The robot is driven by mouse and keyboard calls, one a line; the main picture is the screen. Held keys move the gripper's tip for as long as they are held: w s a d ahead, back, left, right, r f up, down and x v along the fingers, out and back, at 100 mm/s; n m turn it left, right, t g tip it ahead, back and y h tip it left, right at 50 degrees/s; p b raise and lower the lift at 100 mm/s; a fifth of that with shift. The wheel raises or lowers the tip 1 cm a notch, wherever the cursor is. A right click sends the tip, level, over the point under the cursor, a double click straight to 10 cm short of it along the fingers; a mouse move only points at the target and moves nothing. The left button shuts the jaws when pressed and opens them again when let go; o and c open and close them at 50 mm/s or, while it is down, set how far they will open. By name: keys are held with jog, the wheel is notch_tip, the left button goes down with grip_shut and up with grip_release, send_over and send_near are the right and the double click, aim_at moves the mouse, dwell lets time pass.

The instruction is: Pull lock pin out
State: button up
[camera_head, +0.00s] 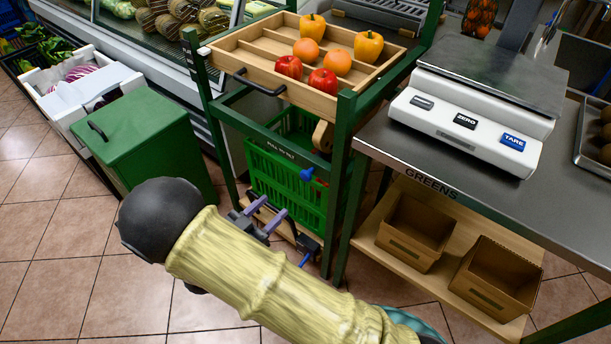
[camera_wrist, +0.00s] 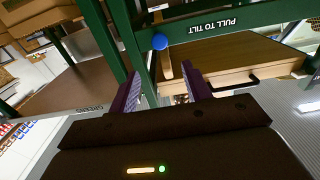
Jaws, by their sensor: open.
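The lock pin shows as a blue knob (camera_head: 307,174) on the green stand's right side, below the tilting wooden tray (camera_head: 223,57). In the wrist view the blue knob (camera_wrist: 160,42) lies ahead of the fingers, near the upper middle. My gripper (camera_head: 274,206) is left of and below the knob in the head view, apart from it. In the wrist view my gripper's (camera_wrist: 163,84) two purple fingers are spread with nothing between them. A wooden piece runs behind the knob. The pin's shaft is not clearly visible.
A green crate (camera_head: 262,188) stands inside the frame. A green bin (camera_head: 146,143) is at left. A steel counter (camera_head: 450,180) with a scale (camera_head: 470,122) and cardboard boxes below is at right. Tiled floor is clear at lower left.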

aim_at(304, 177)
jog(key=b+x, duration=0.3)
jog(key=x, duration=1.1)
jog(key=shift+w+d, duration=0.1)
jog(key=shift+d, duration=0.05)
grip_shut()
